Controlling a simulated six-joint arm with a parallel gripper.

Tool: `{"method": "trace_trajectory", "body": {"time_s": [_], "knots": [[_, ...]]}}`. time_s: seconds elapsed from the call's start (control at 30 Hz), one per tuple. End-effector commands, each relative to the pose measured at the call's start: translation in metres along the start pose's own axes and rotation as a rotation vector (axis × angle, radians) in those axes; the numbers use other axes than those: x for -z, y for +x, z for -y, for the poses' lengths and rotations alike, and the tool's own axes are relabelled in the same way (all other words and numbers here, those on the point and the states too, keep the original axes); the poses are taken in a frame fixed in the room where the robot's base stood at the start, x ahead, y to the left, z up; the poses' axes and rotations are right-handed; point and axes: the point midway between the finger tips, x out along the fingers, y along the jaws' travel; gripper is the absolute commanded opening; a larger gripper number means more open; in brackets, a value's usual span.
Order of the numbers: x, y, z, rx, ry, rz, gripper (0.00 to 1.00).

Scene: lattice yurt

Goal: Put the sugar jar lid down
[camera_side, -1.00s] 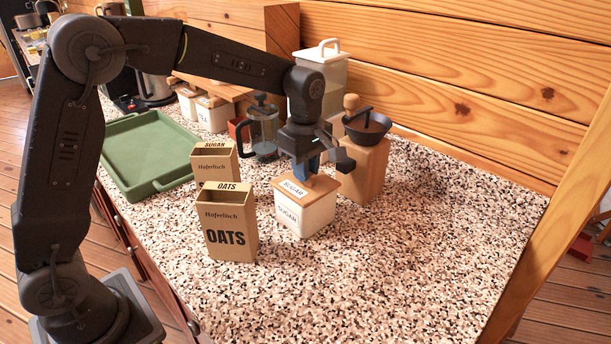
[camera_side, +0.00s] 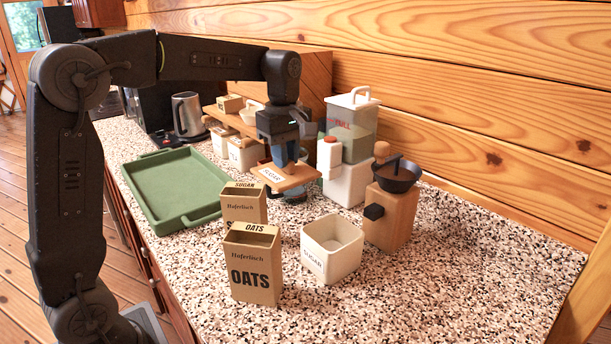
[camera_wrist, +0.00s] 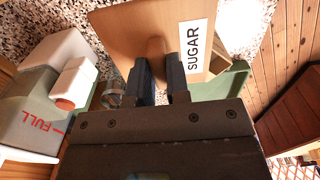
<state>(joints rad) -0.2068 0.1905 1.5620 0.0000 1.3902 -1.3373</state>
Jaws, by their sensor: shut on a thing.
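The sugar jar lid (camera_side: 283,179) is a flat wooden square with a white SUGAR label. My gripper (camera_side: 284,162) is shut on the lid's knob and holds it in the air, slightly tilted in the side view, behind the boxes. In the wrist view the lid (camera_wrist: 135,30) spreads beyond my gripper's fingertips (camera_wrist: 160,65), with its knob between them. The sugar jar (camera_side: 333,250) is a white square pot with a SUGAR label. It stands open on the speckled counter, to the right of and nearer than the lid.
A brown OATS box (camera_side: 254,268) and a SUGAR box (camera_side: 243,203) stand left of the jar. A wooden grinder (camera_side: 391,212) is right of it. A green tray (camera_side: 160,222) lies left. A container marked FULL (camera_side: 350,125) stands behind. The right front counter (camera_side: 450,290) is clear.

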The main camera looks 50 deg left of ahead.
Motion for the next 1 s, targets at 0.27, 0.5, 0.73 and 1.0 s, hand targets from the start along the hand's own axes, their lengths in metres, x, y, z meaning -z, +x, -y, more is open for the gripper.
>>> {"method": "trace_trajectory", "body": {"time_s": [0.27,0.5,0.73,1.0], "knots": [[0.007,-0.049,0.003,-0.007,0.001,-0.002,0.00],[0.021,-0.059,-0.033,-0.001,-0.009,0.000,0.00],[0.033,-0.059,-0.061,-0.001,-0.017,0.000,0.00],[0.043,-0.056,-0.083,-0.001,-0.024,0.001,0.00]]}}
